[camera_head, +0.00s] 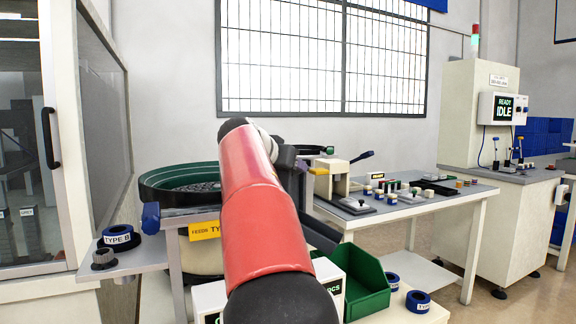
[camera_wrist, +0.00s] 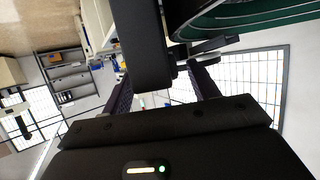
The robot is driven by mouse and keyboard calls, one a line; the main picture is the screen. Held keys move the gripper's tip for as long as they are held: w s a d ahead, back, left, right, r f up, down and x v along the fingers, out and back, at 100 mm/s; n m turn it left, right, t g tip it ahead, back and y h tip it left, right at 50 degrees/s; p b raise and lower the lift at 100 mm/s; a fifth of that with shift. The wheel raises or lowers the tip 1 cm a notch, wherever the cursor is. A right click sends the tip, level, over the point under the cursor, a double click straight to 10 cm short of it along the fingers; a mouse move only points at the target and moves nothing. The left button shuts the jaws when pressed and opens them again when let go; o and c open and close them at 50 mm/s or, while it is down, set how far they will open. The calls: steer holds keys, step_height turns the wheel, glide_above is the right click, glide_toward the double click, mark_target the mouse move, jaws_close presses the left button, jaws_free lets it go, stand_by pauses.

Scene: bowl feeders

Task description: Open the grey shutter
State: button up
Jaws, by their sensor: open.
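My gripper (camera_wrist: 158,76) is open in the wrist view, with its two dark fingers apart. A dark block (camera_wrist: 145,48) reaches down between the fingers in the picture; I cannot tell whether they touch it. A thin grey plate (camera_wrist: 208,46) shows near the right fingertip, below the green bowl (camera_wrist: 240,20). I cannot tell for sure whether this plate is the grey shutter. In the head view the green feeder bowl (camera_head: 165,196) stands left of my red arm, which hides most of the gripper and the bowl's right side.
A yellow feeder label (camera_head: 205,230) is below the bowl. A side shelf (camera_head: 130,262) holds a blue TYPE B ring (camera_head: 118,237). A green bin (camera_head: 365,290) stands right of my arm. A worktable (camera_head: 440,206) with small parts is further right. A glazed cabinet (camera_head: 75,150) is left.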

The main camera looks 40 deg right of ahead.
steer(key=shift+x, duration=0.85)
jaws_close()
step_height(320, 180, up, 4)
steer(key=p, duration=0.3)
steer(key=shift+f, duration=0.4)
